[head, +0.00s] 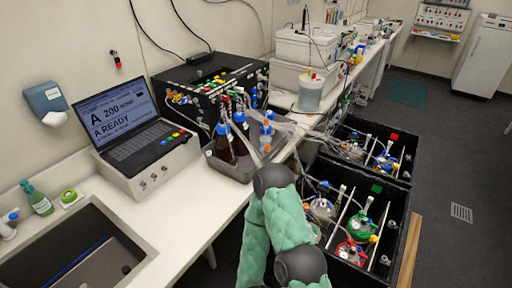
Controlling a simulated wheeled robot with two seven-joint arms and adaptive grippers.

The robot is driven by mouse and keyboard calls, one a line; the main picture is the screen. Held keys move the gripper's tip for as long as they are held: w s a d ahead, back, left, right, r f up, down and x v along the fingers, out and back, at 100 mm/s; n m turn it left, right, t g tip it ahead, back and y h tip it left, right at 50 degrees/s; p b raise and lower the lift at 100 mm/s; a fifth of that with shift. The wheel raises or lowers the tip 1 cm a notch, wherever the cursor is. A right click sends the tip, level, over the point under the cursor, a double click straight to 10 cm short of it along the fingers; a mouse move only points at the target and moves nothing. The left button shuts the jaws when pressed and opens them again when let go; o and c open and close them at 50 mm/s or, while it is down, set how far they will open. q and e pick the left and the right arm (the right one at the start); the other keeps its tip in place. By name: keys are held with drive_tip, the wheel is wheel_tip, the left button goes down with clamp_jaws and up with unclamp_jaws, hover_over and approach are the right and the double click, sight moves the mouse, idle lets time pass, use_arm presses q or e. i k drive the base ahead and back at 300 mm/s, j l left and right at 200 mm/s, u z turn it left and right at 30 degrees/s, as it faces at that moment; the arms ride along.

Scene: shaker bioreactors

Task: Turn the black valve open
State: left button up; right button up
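No valve can be picked out with certainty at this size. Small black knob-like fittings show on the right walls of the black shaker boxes, one by the near box (392,225) and one by the far box (408,157). A small black fitting with a red part (116,60) is on the wall above the laptop. An arm of mine with green padding and dark joints reaches up from the bottom middle, in front of the bench edge and left of the near box. Neither gripper shows. The arm hides part of the bench edge and the near box's left side.
The near box holds vessels with red and green lids (362,222). Bottles with blue caps stand in a grey tray (236,168) beside a black tubing unit (205,78). A laptop-like console (130,125) and a sink (70,250) are left. Floor (450,150) is clear at right.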

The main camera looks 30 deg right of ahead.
sight(233, 162)
drive_tip(key=z, duration=0.35)
drive_tip(key=i+j+z, duration=0.1)
drive_tip(key=z, duration=0.3)
drive_tip(key=j+z, duration=0.15)
drive_tip(key=z, duration=0.2)
